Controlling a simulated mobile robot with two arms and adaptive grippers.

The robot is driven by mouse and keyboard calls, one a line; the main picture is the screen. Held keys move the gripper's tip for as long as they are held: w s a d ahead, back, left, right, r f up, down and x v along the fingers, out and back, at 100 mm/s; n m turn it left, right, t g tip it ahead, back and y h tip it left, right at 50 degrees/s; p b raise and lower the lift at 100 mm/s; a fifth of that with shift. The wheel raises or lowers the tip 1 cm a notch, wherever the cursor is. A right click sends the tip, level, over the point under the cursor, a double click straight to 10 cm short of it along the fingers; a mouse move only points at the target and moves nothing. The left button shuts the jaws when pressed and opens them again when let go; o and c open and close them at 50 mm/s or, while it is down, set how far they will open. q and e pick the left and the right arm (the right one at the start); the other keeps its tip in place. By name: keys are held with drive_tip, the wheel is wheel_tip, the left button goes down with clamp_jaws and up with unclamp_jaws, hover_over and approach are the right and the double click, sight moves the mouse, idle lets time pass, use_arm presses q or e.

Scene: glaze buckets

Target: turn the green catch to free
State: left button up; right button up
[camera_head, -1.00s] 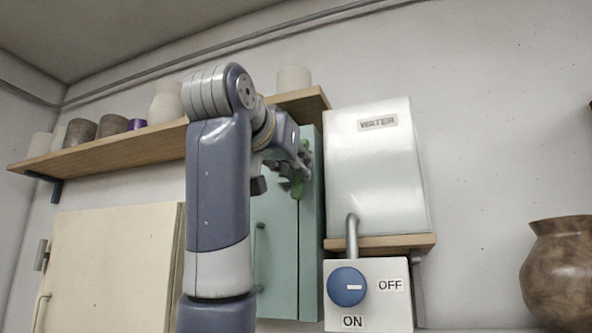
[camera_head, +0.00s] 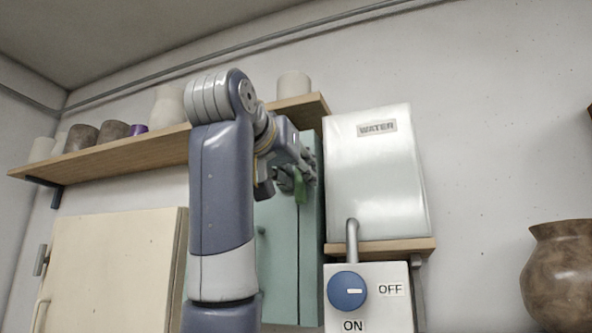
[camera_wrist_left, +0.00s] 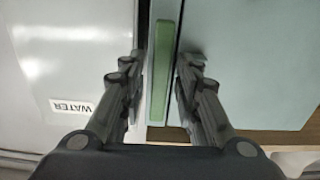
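The green catch (camera_head: 300,188) is a slim bar on the edge of the teal cabinet (camera_head: 283,240). In the left wrist view the catch (camera_wrist_left: 161,70) runs lengthwise between the two fingers. My left gripper (camera_head: 303,173) is at the catch, and its fingers (camera_wrist_left: 160,72) stand on either side of it with narrow gaps, not visibly clamped. In the head view the gripper hides part of the catch. My right gripper is in neither view.
A white WATER box (camera_head: 375,180) stands close to the right of the cabinet. Below it is a panel with a blue knob (camera_head: 346,291). A wooden shelf (camera_head: 120,154) with pots runs to the left. A brown vase (camera_head: 562,275) stands at far right.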

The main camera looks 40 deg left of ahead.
use_arm(q)
drive_tip(key=shift+r, duration=0.1)
drive_tip(key=v, duration=0.7)
drive_tip(key=shift+s, duration=0.3)
drive_tip(key=shift+w, duration=0.1)
drive_tip(key=shift+d, duration=0.1)
